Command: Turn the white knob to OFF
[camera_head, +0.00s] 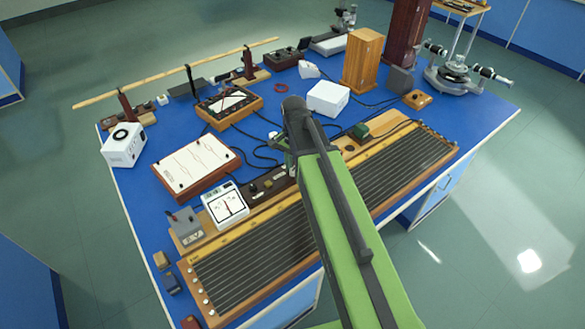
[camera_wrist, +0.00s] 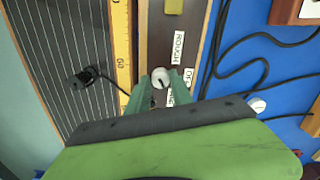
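The white knob (camera_wrist: 160,76) is a small round dial on a dark brown strip in the wrist view. A short dark mark on it points down and slightly right. A label reading ROUGH (camera_wrist: 177,48) lies up and right of it, and one that seems to read OFF (camera_wrist: 188,78) lies to its right, partly behind a finger. A third label below is mostly hidden. My gripper (camera_wrist: 162,88) is open, its green fingers to the left and right of the knob. I cannot tell whether they touch it. In the head view my arm hides the knob.
The strip belongs to a long wired board (camera_head: 330,215) at the bench's near edge. A yellow knob (camera_wrist: 174,6) sits above on the same strip. Black cables (camera_wrist: 235,45) run to the right. A white meter (camera_head: 226,204) and a white box (camera_head: 328,98) stand nearby.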

